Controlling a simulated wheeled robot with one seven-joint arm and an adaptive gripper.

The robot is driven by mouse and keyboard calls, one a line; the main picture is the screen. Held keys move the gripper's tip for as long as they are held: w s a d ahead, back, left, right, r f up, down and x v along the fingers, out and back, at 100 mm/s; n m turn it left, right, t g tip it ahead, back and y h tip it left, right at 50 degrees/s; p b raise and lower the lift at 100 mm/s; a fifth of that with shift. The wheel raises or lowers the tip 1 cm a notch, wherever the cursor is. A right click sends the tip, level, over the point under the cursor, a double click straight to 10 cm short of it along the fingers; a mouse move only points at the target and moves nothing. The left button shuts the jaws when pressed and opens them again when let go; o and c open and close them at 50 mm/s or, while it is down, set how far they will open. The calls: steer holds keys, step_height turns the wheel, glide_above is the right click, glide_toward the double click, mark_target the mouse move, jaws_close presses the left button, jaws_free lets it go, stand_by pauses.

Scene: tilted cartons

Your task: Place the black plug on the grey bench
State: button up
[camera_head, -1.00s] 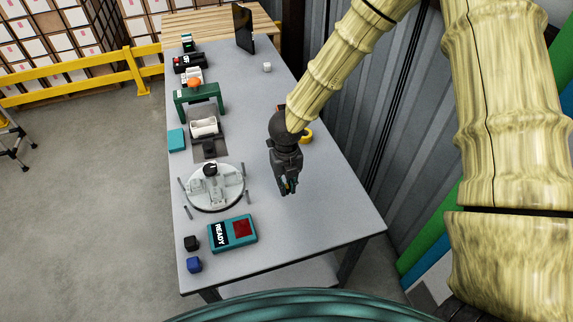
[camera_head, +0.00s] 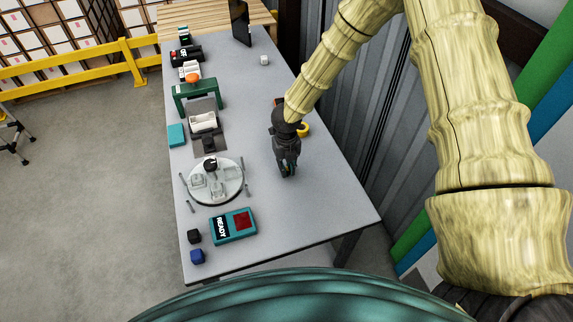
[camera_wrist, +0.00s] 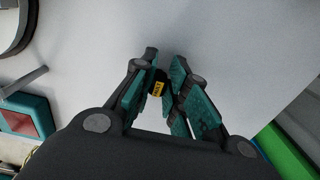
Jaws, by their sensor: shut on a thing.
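The grey bench (camera_head: 320,207) runs lengthwise through the head view, and its pale top also fills much of the wrist view (camera_wrist: 240,45). My gripper (camera_head: 289,170) is over its right half, pointing down. In the wrist view my gripper (camera_wrist: 164,78) is shut on the black plug (camera_wrist: 153,80), a small dark piece with a yellow label, between the teal finger pads. The fingers hide part of the plug. In the head view it cannot be made out clearly. I cannot tell whether the plug touches the bench top.
A teal READY box (camera_head: 233,227), a black cube (camera_head: 194,236) and a blue cube (camera_head: 197,256) are at the near left. A round white fixture (camera_head: 228,187) with rods beside it is left of my gripper. The right front bench is clear.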

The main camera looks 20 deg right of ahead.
steer(key=shift+f, duration=0.2)
steer(key=o, duration=0.7)
steer(key=shift+r, duration=0.1)
step_height(320, 180, up, 12)
steer(key=b, duration=0.3)
steer(key=shift+r, duration=0.1)
